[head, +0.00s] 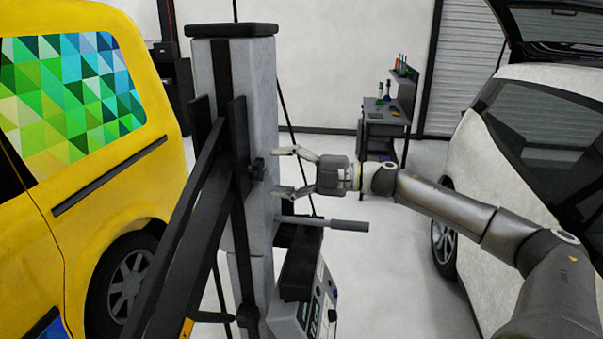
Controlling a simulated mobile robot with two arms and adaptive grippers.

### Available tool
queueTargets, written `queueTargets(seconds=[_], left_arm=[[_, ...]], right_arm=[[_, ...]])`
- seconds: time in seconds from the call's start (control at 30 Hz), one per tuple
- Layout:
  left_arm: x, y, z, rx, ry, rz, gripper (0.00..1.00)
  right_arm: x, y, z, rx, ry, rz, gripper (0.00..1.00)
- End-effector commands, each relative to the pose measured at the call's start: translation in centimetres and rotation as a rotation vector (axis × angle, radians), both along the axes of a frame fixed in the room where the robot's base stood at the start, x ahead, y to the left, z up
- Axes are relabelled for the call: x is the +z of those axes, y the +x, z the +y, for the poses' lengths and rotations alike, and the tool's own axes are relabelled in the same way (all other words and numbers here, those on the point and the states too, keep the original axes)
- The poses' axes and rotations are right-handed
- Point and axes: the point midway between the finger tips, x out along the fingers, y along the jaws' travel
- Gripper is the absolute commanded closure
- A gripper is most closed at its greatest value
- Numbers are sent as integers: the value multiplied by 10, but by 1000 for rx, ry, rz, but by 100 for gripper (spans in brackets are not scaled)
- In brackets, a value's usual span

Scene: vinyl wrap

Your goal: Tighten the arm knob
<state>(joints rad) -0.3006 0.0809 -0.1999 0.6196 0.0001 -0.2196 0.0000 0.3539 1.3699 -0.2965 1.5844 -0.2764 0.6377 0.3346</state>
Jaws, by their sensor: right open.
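The arm knob (257,168) is a small black knob on the side of the black bracket on a tall grey column (262,110). My right gripper (285,171) comes in from the right at about the knob's height. Its two fingers are spread apart, one above and one below, with the tips pointing left toward the knob. In the picture a small gap shows between the fingers and the knob, and nothing is held. My left gripper is not in the view.
A grey handle (335,225) sticks out below my right gripper. A grey control box (318,305) sits lower on the column. A yellow van (80,220) stands at left and a white car (500,170) at right. A workbench (385,115) stands behind, with open floor before it.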

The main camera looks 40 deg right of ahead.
Motion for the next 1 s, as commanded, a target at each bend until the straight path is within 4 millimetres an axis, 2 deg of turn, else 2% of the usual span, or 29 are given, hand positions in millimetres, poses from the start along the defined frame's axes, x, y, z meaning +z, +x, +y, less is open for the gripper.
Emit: queueTargets(seconds=[0.37,0.57,1.0], left_arm=[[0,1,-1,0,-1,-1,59],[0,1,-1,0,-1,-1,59],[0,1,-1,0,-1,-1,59]], right_arm=[[-2,-18,-15,1,-2,4,33],[1,-23,-14,19,7,-7,33],[0,-35,-29,4,4,-1,33]])
